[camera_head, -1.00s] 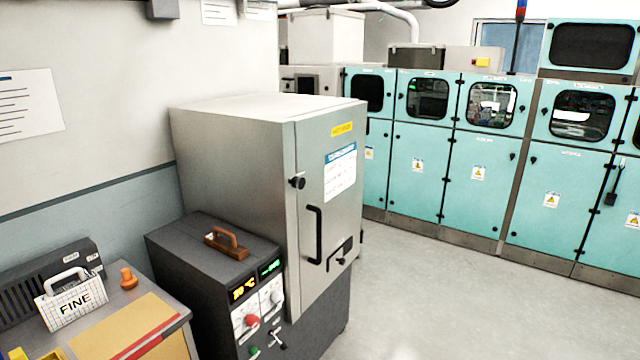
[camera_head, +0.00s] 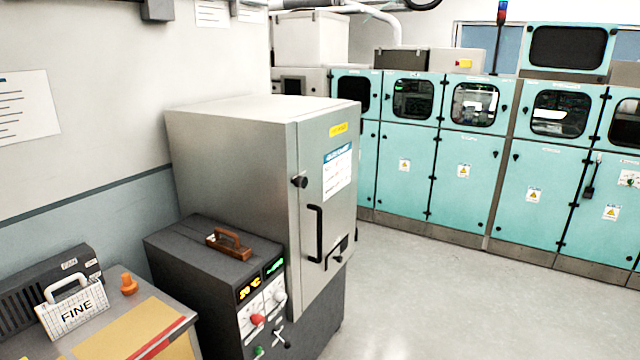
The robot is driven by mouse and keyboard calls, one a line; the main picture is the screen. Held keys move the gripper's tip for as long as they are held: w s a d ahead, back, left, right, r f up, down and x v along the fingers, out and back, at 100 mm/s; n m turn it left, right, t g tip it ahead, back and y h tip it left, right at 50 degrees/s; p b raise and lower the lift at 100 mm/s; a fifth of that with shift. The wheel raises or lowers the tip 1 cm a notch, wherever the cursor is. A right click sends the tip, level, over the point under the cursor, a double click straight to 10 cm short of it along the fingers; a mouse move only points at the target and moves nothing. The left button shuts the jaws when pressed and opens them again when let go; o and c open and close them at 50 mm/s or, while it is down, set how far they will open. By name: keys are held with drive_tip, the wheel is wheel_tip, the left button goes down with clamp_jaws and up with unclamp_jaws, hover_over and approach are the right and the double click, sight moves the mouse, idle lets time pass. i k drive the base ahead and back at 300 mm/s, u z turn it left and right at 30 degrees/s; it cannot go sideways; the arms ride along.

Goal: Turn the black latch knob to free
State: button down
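A grey metal cabinet (camera_head: 240,165) stands against the left wall, its door (camera_head: 313,235) facing right. A round black knob (camera_head: 299,181) sits on the door's near edge, in its upper half. A black bar handle (camera_head: 316,234) is below it on the door, and a small black latch fitting (camera_head: 339,252) is at the lower right of the door. The door looks shut. My gripper is in no part of this view.
A dark control box (camera_head: 212,262) with a brown handle, lit displays and knobs stands in front of the cabinet. A bench (camera_head: 150,335) with a white FINE basket (camera_head: 75,312) and an orange knob-shaped object (camera_head: 129,284) is at lower left. Teal machines (camera_head: 465,185) line the back. Floor (camera_head: 440,310) at right is clear.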

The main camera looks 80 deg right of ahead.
sight(301, 181)
drive_tip(key=z, duration=2.7)
drive_tip(key=i, duration=1.05)
drive_tip(key=z, duration=0.1)
drive_tip(key=k, duration=0.2)
drive_tip(key=u, duration=0.05)
